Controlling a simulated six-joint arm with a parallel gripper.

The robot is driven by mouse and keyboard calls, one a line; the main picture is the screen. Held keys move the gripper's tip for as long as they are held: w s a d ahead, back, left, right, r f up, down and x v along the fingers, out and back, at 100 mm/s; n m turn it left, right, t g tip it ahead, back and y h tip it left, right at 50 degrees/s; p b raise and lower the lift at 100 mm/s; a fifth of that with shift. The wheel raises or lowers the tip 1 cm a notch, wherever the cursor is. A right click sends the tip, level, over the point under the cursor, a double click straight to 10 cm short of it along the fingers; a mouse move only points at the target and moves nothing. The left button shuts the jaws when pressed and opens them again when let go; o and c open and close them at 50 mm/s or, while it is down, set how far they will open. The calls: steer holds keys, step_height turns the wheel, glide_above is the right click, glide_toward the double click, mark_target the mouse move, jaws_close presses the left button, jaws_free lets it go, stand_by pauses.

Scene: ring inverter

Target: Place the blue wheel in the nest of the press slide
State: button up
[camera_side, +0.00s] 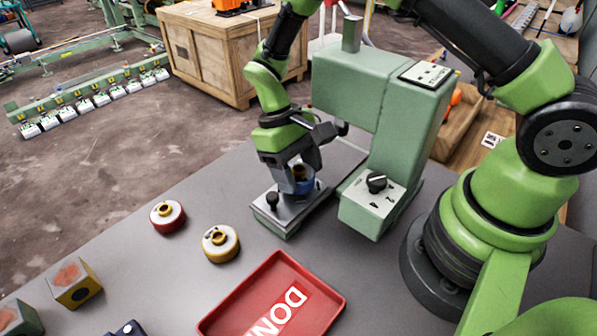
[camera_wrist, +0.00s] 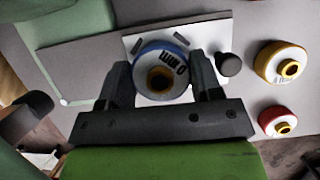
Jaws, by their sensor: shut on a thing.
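The blue wheel (camera_wrist: 161,73) has a blue rim, a pale face with black marks and a yellow-brown hub. My gripper (camera_wrist: 163,85) is shut on it, one finger on each side. In the side view my gripper (camera_side: 299,184) points down over the press slide (camera_side: 285,214), and a bit of the blue wheel (camera_side: 310,187) shows between the fingers. The slide is a light metal plate with a dark knob, and it also shows in the wrist view (camera_wrist: 212,37). The wheel hides the nest, so I cannot tell whether it is seated or just above.
The green press (camera_side: 370,130) with a dial stands right of my gripper. A red wheel (camera_side: 167,216) and a yellow wheel (camera_side: 220,243) sit on the table to the left. A red tray (camera_side: 270,300) lies in front. Blocks stand at the lower left.

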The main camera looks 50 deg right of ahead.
steer(key=shift+f, duration=0.5)
steer(key=o, duration=1)
steer(key=shift+f, duration=0.1)
